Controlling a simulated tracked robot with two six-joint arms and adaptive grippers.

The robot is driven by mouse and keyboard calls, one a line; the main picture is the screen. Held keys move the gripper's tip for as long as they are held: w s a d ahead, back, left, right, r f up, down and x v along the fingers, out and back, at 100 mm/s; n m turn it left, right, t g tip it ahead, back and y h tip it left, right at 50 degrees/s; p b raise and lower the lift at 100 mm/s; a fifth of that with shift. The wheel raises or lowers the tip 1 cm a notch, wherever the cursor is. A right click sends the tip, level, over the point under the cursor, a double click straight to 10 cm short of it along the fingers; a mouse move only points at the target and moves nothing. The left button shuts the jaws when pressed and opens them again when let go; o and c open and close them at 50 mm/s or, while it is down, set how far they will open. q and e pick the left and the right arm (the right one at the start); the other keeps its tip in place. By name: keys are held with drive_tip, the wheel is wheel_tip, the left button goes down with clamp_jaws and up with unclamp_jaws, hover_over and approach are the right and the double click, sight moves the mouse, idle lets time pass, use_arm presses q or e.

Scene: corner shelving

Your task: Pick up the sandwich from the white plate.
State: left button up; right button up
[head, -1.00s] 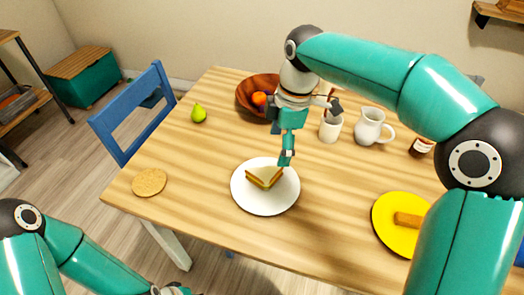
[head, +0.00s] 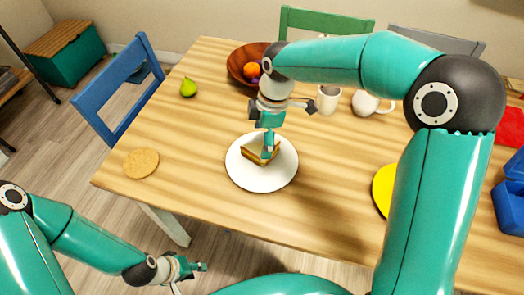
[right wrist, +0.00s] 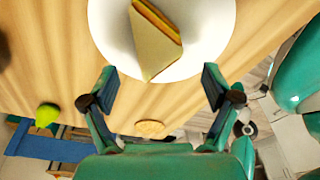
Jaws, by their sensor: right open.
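The sandwich (head: 251,154), a cut wedge with pale bread and a brown-orange edge, lies on the white plate (head: 262,183) near the table's front edge. In the right wrist view the sandwich (right wrist: 157,45) lies on the plate (right wrist: 105,25), with its pointed end close to the gap between my fingers. My right gripper (head: 268,151) is open above the sandwich and partly hides it in the head view; its spread fingers also show in the wrist view (right wrist: 160,78). My left gripper (head: 190,277) is open and empty, below the table's front edge.
A wooden bowl (head: 240,72) with fruit, a cup (head: 328,100) and a white jug (head: 365,103) stand behind the plate. A green pear (head: 188,88) and a cork mat (head: 141,163) are left. A yellow plate (head: 382,188) is right. Bare table surrounds the white plate.

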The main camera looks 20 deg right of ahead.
drive_tip(key=shift+a+f, duration=0.2)
drive_tip(key=shift+f, duration=2.5)
drive_tip(key=shift+c, duration=0.2)
drive_tip(key=c, duration=0.7)
